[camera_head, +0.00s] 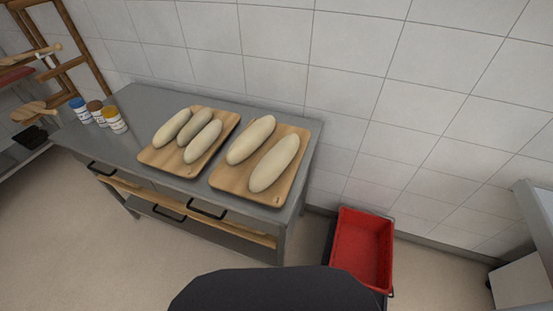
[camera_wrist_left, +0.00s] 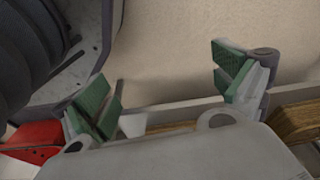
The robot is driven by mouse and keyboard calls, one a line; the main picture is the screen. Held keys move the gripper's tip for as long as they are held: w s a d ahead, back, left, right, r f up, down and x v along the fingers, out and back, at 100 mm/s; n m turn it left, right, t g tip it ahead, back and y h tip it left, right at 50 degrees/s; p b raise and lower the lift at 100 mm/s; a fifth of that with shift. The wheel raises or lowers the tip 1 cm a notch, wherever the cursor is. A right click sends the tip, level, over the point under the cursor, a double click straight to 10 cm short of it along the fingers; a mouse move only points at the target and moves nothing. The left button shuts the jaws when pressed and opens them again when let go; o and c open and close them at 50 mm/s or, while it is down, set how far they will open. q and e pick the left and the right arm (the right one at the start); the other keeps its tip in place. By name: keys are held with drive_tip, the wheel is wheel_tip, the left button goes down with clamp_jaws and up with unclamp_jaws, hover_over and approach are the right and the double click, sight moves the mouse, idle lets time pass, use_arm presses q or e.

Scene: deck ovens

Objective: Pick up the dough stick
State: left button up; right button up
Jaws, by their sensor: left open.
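Pale dough sticks lie on two wooden boards on a grey counter in the head view. The left board (camera_head: 188,169) holds three smaller ones: a left one (camera_head: 171,128), a middle one (camera_head: 195,123) and a right one (camera_head: 203,141). The right board (camera_head: 229,181) holds two larger ones: a left one (camera_head: 251,140) and a right one (camera_head: 275,163). My left gripper (camera_wrist_left: 165,82) shows only in the left wrist view, with its green-padded fingers wide apart and nothing between them. No dough stick is seen there. My right gripper is in neither view.
The counter (camera_head: 136,118) stands against a tiled wall, with dark handles along its front. Several small jars (camera_head: 96,112) stand at its left end. A red crate (camera_head: 362,248) is on the right of the counter. Open floor (camera_head: 90,240) lies in front.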

use_arm(q)
drive_tip(key=w+d+r+m+t+h+p, duration=0.1)
drive_tip(key=w+d+r, duration=0.5)
drive_tip(key=r, duration=1.4)
drive_tip(key=w+d+r+m+t+h+p, duration=0.2)
drive_tip(key=w+d+r+h, duration=0.3)
drive_tip(key=w+r, duration=0.7)
drive_tip(key=w+d+r+m+t+h+p, duration=0.1)
drive_tip(key=w+d+r, duration=0.7)
drive_tip(key=r, duration=1.9)
drive_tip(key=shift+w+r+m+t+h+p, duration=0.4)
drive_tip(key=shift+w+m+t+h, duration=0.45)
drive_tip(key=shift+m+t, duration=0.35)
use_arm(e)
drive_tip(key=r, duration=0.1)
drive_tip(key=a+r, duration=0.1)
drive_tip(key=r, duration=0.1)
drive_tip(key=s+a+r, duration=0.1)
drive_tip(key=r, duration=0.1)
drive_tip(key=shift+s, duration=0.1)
use_arm(q)
drive_tip(key=shift+s, duration=0.1)
drive_tip(key=shift+f, duration=0.1)
